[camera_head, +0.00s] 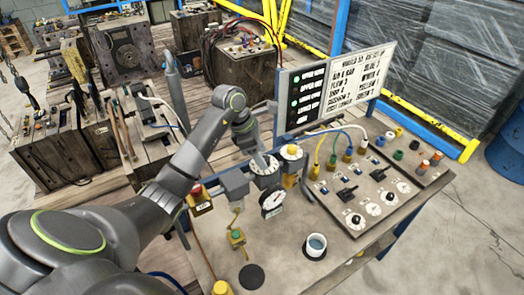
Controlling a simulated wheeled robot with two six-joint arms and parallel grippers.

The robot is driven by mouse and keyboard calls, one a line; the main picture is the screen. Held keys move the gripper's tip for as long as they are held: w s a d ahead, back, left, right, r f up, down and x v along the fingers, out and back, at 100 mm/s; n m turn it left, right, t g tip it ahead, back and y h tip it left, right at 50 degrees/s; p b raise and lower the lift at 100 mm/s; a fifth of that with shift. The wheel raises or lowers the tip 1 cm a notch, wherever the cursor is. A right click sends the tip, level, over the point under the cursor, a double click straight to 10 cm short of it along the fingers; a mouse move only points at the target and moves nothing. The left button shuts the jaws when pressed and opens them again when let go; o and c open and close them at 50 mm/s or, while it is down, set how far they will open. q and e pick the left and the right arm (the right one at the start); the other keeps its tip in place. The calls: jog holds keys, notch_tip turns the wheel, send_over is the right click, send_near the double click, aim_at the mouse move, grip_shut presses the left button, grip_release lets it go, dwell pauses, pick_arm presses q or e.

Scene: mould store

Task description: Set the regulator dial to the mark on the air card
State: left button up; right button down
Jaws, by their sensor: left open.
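My left gripper (262,158) reaches down from my grey arm onto the regulator dial (265,168), a white ring with dark marks on a grey block. The gripper is open, with its fingertips at the dial's middle. They cover the knob, and I cannot tell whether they touch it. The dial's pointer and small marks are too small to read. A round pressure gauge (272,203) with a white face sits just below the dial. The air card (353,85) is a white lettered panel behind the bench, with several lines that are hard to read. My right gripper is not in view.
A yellow-topped fitting (291,152) stands close right of the dial. A red stop button (199,200) is to its left. Colored hoses and a switch panel (372,190) lie right. A cup (315,246) stands in front. Mould blocks (123,48) fill the back left.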

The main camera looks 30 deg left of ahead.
pick_arm(q)
jog(key=shift+w+d+f, duration=0.15)
jog(key=shift+d+f, duration=0.05)
jog(key=shift+f, duration=0.45)
jog(key=c, duration=1)
jog(key=m+g+b, duration=0.1)
jog(key=m+b, duration=0.1)
jog(key=b, duration=0.4)
jog(key=shift+w+f, duration=0.1)
jog(key=shift+f, duration=0.1)
jog(key=shift+r+m+b, duration=0.2)
jog(key=shift+m+b, duration=0.3)
jog(key=shift+b, duration=0.15)
jog(key=o, duration=1)
